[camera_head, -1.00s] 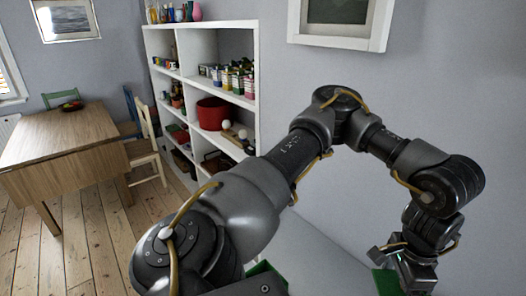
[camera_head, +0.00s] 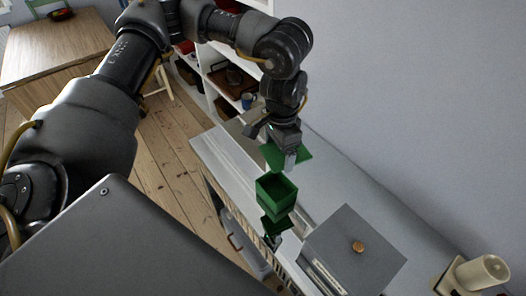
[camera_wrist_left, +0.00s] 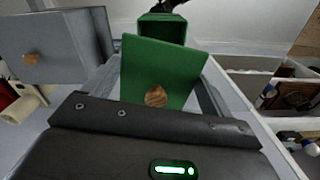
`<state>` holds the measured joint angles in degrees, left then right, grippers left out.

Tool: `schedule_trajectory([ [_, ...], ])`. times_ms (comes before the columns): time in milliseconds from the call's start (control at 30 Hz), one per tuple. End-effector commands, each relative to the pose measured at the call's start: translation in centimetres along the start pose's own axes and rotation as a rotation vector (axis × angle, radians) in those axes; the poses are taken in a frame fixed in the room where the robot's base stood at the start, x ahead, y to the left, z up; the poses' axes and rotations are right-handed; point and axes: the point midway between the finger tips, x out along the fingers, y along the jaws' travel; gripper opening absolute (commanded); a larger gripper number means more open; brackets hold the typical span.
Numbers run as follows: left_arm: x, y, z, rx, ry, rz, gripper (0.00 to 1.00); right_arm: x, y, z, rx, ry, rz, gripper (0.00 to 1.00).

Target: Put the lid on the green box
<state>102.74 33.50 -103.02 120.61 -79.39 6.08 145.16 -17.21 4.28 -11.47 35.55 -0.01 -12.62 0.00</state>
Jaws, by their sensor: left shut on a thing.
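My left gripper (camera_head: 288,156) is shut on the green lid (camera_head: 270,153) and holds it above the white surface. In the left wrist view the lid (camera_wrist_left: 165,70) is tilted, with its wooden knob (camera_wrist_left: 155,96) facing the gripper. The green box (camera_head: 275,198) is open at the top and stands apart from the lid, nearer to me in the head view. In the left wrist view the box (camera_wrist_left: 162,27) shows beyond the lid, partly hidden. A dark gripper part, likely my right gripper (camera_head: 273,241), shows below the box beside another green piece (camera_head: 274,224); its jaws are unclear.
A grey box with a wooden knob (camera_head: 345,250) stands right of the green box on the white surface (camera_head: 350,185). A cream cylindrical thing (camera_head: 482,272) is at the far right. White shelves (camera_head: 222,80) and a wooden table (camera_head: 60,45) stand farther back. The white surface behind the grey box is clear.

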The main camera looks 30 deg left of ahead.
Motion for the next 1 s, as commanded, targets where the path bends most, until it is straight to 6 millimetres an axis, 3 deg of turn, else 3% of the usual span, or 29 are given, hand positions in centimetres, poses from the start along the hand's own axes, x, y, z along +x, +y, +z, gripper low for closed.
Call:
schedule_trajectory([
  [100,0.7,-0.2,-0.1,0.133,0.002,0.007,0.63,-0.6,0.1,0.3,-0.001,-0.005,0.001,0.70],
  [600,6.7,-1.9,-0.3,1.136,0.006,0.003,0.63,-2.8,0.7,0.0,-0.003,-0.004,0.007,0.70],
  [800,8.0,-2.2,0.0,1.326,-0.001,0.000,0.63,-3.1,0.7,-0.1,-0.003,-0.003,0.007,0.70],
  [1000,8.2,-2.3,0.0,1.366,-0.003,-0.001,0.63,-3.1,0.7,-0.1,-0.003,-0.002,0.007,0.70],
])
